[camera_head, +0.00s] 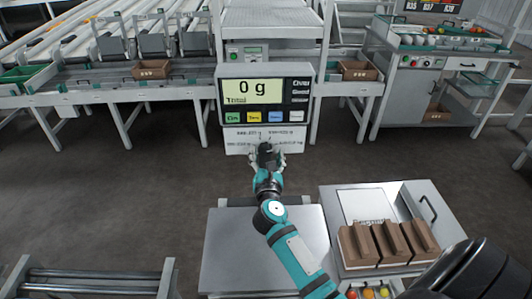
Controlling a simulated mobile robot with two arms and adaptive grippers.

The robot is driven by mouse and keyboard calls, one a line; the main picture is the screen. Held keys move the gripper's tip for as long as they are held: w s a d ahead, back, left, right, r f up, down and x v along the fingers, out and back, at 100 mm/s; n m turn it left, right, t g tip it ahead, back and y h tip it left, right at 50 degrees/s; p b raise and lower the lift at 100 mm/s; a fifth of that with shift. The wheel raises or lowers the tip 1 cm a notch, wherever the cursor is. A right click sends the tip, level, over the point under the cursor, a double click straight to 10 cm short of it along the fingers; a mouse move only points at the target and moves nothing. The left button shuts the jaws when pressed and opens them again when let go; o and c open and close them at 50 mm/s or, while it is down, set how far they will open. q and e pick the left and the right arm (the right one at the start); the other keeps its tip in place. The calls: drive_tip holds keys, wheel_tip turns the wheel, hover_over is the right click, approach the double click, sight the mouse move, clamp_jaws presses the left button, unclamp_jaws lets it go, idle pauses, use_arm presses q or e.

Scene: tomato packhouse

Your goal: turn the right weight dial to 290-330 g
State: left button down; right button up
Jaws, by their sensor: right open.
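A white panel (236,143) hangs under the scale display (240,100) in the head view. It carries small print that I cannot read for certain. My right gripper (266,147) is in front of the panel's lower middle, with its fingers apart. It hides that part, and I cannot make out the right weight dial or its setting. I cannot tell whether the fingers touch anything on the panel. The display reads 0 g and has a row of coloured buttons. My left gripper is not in view.
A grey platform (225,255) lies below my right arm. A bench at right holds several brown cartons (400,238) and coloured buttons (368,293). Conveyors (100,65) stand behind, with a sorting cart (440,60) at back right.

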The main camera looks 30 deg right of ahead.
drive_tip(key=shift+w+d, duration=0.25)
drive_tip(key=shift+w, duration=0.1)
drive_tip(key=shift+c, duration=0.2)
drive_tip(key=c, duration=1.1)
drive_tip(key=shift+c, duration=0.2)
